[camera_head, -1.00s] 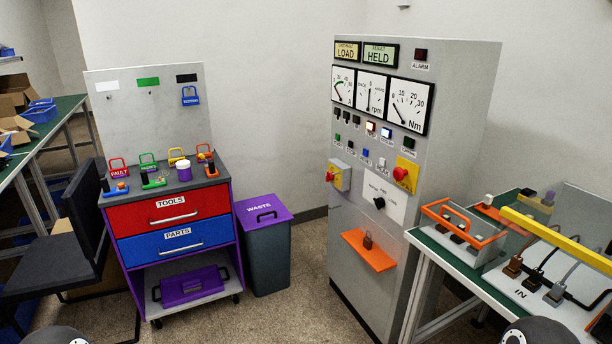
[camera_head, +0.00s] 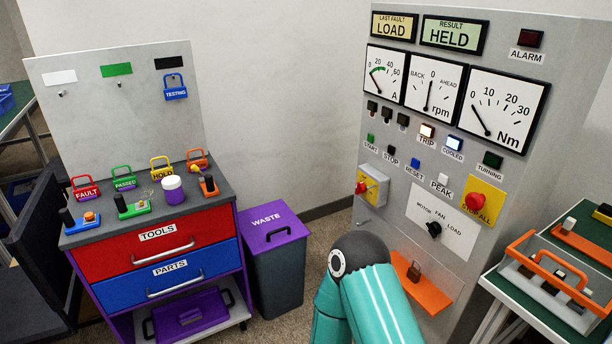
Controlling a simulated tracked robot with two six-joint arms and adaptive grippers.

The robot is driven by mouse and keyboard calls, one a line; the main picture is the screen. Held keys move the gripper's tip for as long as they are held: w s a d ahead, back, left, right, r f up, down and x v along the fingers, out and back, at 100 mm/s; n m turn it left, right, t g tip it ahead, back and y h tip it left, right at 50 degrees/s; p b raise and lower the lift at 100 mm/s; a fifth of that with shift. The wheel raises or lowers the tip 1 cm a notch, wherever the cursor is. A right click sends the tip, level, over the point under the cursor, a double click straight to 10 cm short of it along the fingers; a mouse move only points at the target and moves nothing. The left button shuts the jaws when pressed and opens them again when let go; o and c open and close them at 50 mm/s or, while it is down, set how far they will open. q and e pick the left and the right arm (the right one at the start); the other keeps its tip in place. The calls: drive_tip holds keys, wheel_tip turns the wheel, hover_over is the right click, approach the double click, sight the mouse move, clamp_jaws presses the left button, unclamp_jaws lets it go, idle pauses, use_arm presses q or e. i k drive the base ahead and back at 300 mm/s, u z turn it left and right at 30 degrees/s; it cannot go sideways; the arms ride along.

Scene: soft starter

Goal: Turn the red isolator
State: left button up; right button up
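The red isolator (camera_head: 361,187) is a red knob on a yellow plate, on a grey box (camera_head: 371,186) at the left edge of the grey control cabinet (camera_head: 470,150). One of my arms, teal with a dark joint, rises at the bottom centre in front of the cabinet's lower part, below the isolator. Neither gripper shows in the head view, so I cannot see the fingers. Nothing is seen touching the isolator.
A red stop-all button (camera_head: 474,201) and a black motor fan load knob (camera_head: 433,229) are on the cabinet. An orange shelf (camera_head: 428,292) juts out below. A waste bin (camera_head: 275,262) and tool cart (camera_head: 170,240) stand left. A green-topped bench (camera_head: 585,225) stands right.

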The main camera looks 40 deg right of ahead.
sight(361, 187)
drive_tip(key=z, duration=0.25)
drive_tip(key=i, duration=1.35)
drive_tip(key=z, duration=0.7)
